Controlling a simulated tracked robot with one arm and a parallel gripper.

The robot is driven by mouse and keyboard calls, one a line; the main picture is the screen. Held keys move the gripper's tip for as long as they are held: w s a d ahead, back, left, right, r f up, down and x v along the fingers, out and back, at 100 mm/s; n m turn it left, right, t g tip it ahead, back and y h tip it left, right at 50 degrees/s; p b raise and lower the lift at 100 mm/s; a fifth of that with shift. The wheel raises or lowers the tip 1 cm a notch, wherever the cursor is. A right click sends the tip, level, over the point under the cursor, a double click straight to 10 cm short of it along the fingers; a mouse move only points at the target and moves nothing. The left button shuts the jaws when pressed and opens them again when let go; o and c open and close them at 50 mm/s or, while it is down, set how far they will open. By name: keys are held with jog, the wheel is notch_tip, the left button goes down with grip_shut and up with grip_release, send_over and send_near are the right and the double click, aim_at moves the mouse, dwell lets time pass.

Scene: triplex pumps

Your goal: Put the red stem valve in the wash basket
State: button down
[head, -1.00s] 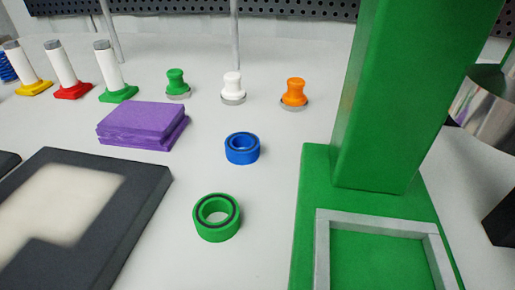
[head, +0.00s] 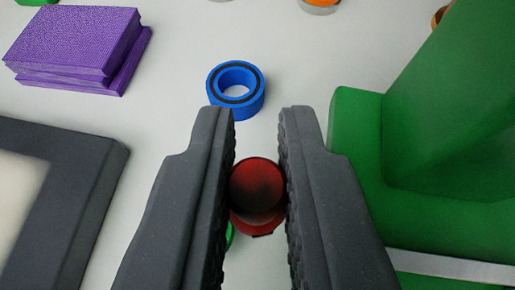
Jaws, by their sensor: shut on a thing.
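My gripper (head: 257,180) is in the middle of the head view, its two dark ribbed jaws shut on a red round-topped piece, the red stem valve (head: 257,186). The valve's dark-smudged top faces the camera, and a wider red part shows below it. Its lower end is hidden. The valve is over the pale bench, with a green ring (head: 229,236) mostly hidden behind it and the left jaw. I cannot tell how high it is held. The wash basket is not recognisable in this view.
A blue ring (head: 236,88) lies just beyond the jaw tips. Purple pads (head: 75,45) are stacked at upper left. A dark-framed panel (head: 85,165) lies at left. A large green stand (head: 450,120) with a grey-edged base is close on the right.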

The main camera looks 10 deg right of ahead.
aim_at(256, 212)
notch_tip(256, 212, down, 4)
jog(key=shift+r+b, duration=0.15)
jog(key=shift+b, duration=0.45)
jog(key=shift+r, duration=0.1)
jog(key=c, duration=1.4)
grip_release()
jog(key=shift+c, duration=0.2)
jog(key=shift+s, duration=0.1)
